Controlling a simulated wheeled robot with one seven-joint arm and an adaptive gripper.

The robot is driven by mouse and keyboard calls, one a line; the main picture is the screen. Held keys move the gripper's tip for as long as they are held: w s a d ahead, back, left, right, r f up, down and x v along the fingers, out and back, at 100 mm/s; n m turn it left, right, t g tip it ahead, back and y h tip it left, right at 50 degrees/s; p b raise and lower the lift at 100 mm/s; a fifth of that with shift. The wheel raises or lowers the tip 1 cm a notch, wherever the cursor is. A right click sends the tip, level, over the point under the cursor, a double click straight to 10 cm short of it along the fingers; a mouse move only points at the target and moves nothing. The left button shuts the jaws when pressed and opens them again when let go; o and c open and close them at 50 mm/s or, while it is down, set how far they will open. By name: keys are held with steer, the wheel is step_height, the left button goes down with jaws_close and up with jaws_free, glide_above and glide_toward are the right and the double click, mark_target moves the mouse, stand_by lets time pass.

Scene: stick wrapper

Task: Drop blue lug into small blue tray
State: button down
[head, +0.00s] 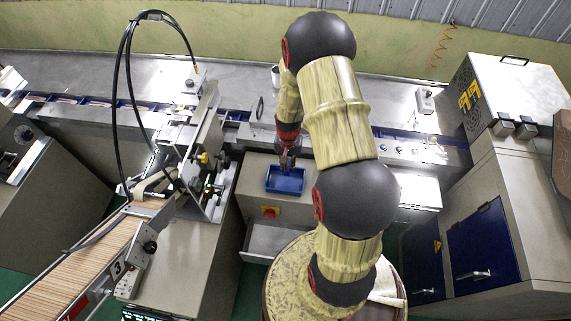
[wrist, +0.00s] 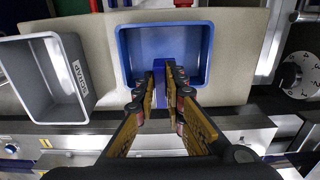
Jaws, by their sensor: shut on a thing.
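The small blue tray (head: 285,190) stands on top of a beige cabinet, and in the wrist view its rim (wrist: 119,50) faces me at the top middle. My gripper (wrist: 161,72) is shut on the blue lug (wrist: 160,78), a narrow dark blue piece between the fingertips. The lug is over the near side of the tray; I cannot tell how high above the floor of the tray it is. In the head view my gripper (head: 287,160) is right above the tray, and the lug cannot be made out there.
A grey bin (wrist: 35,75) with lettering on its side stands left of the tray in the wrist view. A metal machine edge (wrist: 80,142) runs along the near side. A round dial (wrist: 299,75) is at the right. In the head view a conveyor of wooden sticks (head: 75,267) lies front left.

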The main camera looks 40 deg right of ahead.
mark_target(288, 171)
steer(key=shift+f+b, duration=1.1)
steer(key=shift+f, duration=1.2)
steer(key=c, duration=1.8)
jaws_free()
steer(key=shift+o, duration=0.2)
steer(key=shift+r, duration=0.15)
step_height(288, 171, up, 12)
steer(key=shift+f, duration=0.1)
